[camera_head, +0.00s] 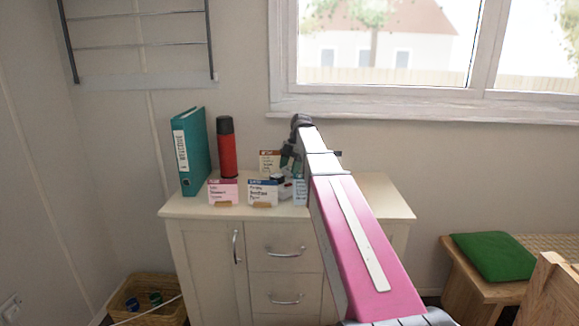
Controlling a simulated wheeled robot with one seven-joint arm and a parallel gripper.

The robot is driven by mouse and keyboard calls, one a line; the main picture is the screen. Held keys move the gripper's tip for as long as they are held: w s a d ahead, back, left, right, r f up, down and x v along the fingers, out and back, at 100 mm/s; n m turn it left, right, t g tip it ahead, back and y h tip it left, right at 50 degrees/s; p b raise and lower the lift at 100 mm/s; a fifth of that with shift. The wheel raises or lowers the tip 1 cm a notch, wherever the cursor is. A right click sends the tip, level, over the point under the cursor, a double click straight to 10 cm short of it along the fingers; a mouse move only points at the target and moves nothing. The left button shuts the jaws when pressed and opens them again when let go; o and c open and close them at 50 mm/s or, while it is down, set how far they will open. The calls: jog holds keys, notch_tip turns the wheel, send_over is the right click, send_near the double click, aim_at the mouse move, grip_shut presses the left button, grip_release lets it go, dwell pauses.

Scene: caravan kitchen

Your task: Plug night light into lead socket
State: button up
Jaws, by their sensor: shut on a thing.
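My gripper (287,164) is small and dark in the picture, at the far end of my pink arm, above the cabinet top. It is shut on a small pale thing (285,189), which looks like the night light, low over or at the cabinet top. My gripper and the cards partly hide this thing, so its shape and any contact with the surface cannot be told. I cannot make out the lead socket. A thin white cable (152,311) crosses the wicker basket at the lower left; its ends are not clear.
On the white cabinet (200,208) stand a teal binder (194,150), a red flask (226,150) and several small cards, including a pink-topped one (223,190) and a blue-topped one (263,191). The wicker basket (122,299) is on the floor. A green cushion (494,256) lies on a bench.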

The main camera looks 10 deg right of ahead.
jog(key=shift+f, duration=0.6)
jog(key=o, duration=1)
